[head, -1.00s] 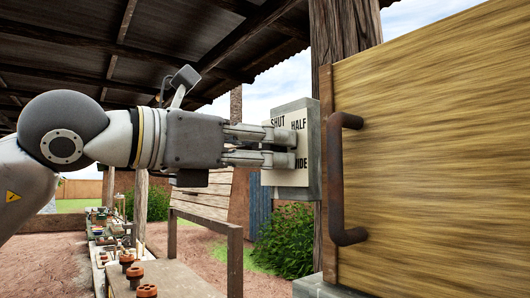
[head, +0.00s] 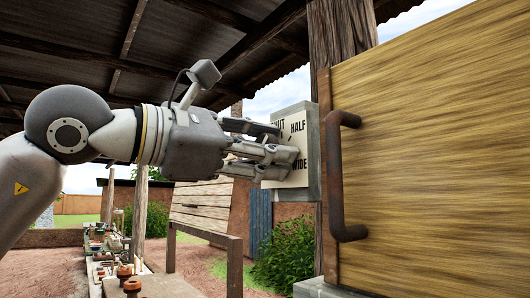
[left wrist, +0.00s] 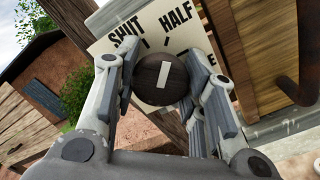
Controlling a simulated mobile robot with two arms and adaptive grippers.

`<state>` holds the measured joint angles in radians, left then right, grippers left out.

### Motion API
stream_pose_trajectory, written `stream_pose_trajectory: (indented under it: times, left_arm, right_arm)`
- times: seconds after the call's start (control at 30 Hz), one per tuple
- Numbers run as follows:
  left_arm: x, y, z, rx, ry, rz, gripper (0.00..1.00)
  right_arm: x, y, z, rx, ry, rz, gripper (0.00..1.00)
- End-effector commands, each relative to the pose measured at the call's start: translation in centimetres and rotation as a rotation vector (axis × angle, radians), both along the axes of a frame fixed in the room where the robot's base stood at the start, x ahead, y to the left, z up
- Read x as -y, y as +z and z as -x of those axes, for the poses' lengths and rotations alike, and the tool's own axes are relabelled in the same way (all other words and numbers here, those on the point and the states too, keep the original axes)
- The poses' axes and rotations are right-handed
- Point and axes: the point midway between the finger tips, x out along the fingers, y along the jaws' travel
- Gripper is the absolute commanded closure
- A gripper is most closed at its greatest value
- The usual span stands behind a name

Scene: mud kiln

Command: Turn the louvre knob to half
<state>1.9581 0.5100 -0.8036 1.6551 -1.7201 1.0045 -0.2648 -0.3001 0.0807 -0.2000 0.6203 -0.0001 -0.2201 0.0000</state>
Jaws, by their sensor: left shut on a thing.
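The louvre knob (left wrist: 150,82) is a dark round knob with a white bar on its face. It sits on a pale plate lettered SHUT, HALF and WIDE (head: 299,126), fixed to a grey box (head: 313,150). In the left wrist view the bar points up and slightly right, toward a short black tick between the words SHUT and HALF. My left gripper (head: 284,150) is shut on the knob, one finger on either side. In the head view the fingers hide the knob and part of the lettering. My right gripper is not in view.
A wooden panel (head: 430,140) with a rusty handle (head: 338,175) stands close on the right. A wooden post (head: 340,40) rises behind the box. A long bench (head: 155,287) with small items runs back at lower left.

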Motion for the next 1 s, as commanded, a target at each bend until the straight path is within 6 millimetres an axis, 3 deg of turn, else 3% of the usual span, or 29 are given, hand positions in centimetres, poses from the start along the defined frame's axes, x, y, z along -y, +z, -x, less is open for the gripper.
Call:
stream_pose_trajectory:
  times: [0.57, 0.6, 0.73, 1.0]
  left_arm:
    - [-0.02, 0.12, 0.04, 0.028, 0.0, -0.017, 0.85]
    - [-0.02, 0.12, 0.04, 0.028, 0.0, -0.017, 0.56]
    - [-0.02, 0.1, 0.03, 0.027, -0.001, -0.017, 0.4]
    - [0.0, 0.04, 0.01, 0.026, -0.001, -0.018, 0.38]
  right_arm:
    - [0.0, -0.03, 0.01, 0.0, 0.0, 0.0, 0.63]
    - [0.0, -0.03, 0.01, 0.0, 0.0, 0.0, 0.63]
    - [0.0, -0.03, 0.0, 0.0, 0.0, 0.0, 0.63]
    - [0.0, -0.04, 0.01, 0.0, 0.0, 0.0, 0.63]
